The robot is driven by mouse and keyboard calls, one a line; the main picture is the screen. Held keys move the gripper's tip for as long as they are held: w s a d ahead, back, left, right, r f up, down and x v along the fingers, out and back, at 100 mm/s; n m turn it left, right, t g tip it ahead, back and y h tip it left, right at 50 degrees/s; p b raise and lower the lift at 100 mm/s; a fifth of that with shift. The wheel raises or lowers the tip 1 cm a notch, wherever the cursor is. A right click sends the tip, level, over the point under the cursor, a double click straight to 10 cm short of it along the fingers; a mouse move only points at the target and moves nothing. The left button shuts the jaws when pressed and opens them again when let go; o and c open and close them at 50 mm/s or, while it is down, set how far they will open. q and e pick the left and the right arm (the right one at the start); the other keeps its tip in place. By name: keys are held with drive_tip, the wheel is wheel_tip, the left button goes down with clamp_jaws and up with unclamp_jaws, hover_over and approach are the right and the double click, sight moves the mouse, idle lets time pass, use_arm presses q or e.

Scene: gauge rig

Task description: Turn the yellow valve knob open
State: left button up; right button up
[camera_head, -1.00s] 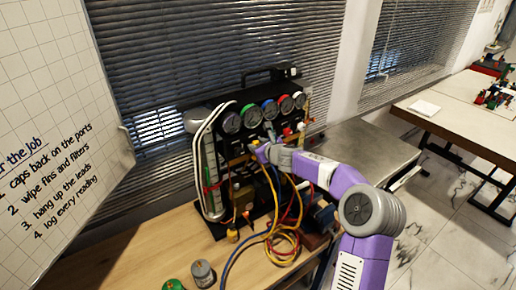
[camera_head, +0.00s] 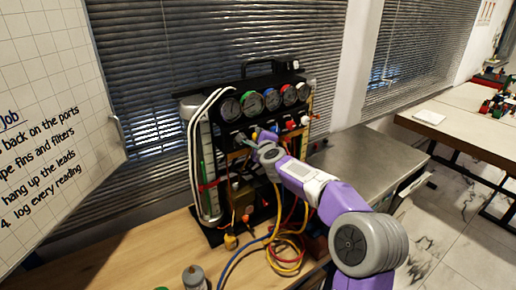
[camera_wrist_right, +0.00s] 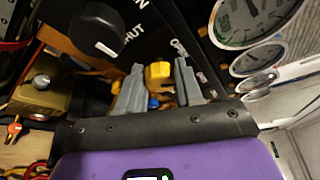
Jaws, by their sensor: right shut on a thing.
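The yellow valve knob (camera_wrist_right: 158,74) shows in the right wrist view on the rig's dark panel, between the two grey fingertips. My right gripper (camera_wrist_right: 159,80) is shut on it. In the head view, my right gripper (camera_head: 256,135) is at the front of the gauge rig (camera_head: 225,135), below the row of gauges. There its wrist and fingers hide most of the knob. My left gripper is not in view.
Several round gauges (camera_head: 251,103) line the rig's top. A black knob (camera_wrist_right: 97,28) sits near the fingers. Yellow, red and blue hoses (camera_head: 285,258) hang onto the wooden bench (camera_head: 185,240). A grey canister (camera_head: 194,277) stands in front. A metal table (camera_head: 365,155) is to the right.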

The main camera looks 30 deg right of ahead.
drive_tip(key=shift+f+n+t+h+b, duration=0.1)
drive_tip(key=shift+n+t+h+b, duration=0.35)
drive_tip(key=shift+n+b, duration=1.35)
drive_tip(key=shift+f+n+t+h+b, duration=0.2)
drive_tip(key=shift+n+t+b, duration=0.75)
drive_tip(key=shift+b, duration=1.45)
drive_tip(key=shift+r+n+g, duration=0.1)
drive_tip(key=shift+n+g, duration=0.2)
drive_tip(key=shift+n, duration=0.05)
drive_tip(key=o, duration=1)
drive_tip(key=shift+o, duration=0.2)
drive_tip(key=shift+s, duration=0.1)
drive_tip(key=b+v, duration=0.1)
drive_tip(key=v, duration=0.6)
drive_tip(key=shift+s, duration=0.2)
drive_tip(key=shift+a, duration=0.15)
